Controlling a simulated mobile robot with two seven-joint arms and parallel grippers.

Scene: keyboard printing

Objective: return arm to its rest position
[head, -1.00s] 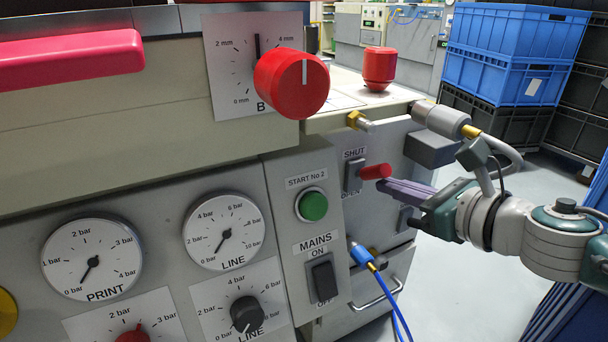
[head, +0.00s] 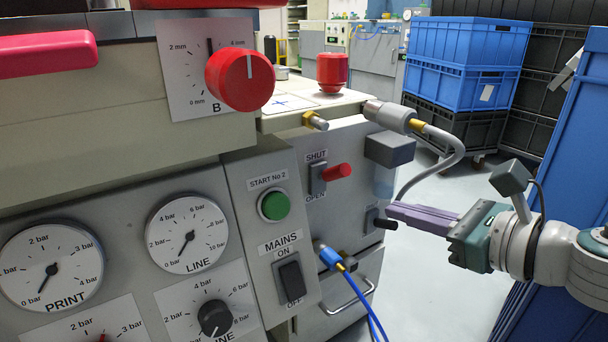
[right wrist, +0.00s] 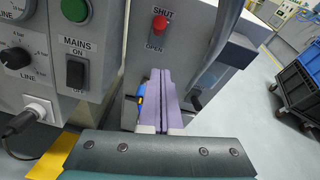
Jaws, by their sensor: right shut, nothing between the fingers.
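My right gripper (head: 422,217) is shut with nothing between its purple fingers. In the head view it is at the right, to the right of the machine's front panel and apart from the red SHUT/OPEN lever (head: 337,171). Its fingers point left, near a black lever (head: 386,224) on the panel. In the right wrist view the shut fingers (right wrist: 160,88) point up the picture, below the red lever (right wrist: 160,23). My left gripper is not in view.
The machine carries a green START button (head: 274,206), a MAINS switch (head: 291,282), a red knob (head: 240,80) and gauges. A grey hose (head: 447,142) loops above my gripper. Blue crates (head: 462,65) on black ones stand behind. A tall blue surface (head: 580,130) is close at right. Pale floor lies between.

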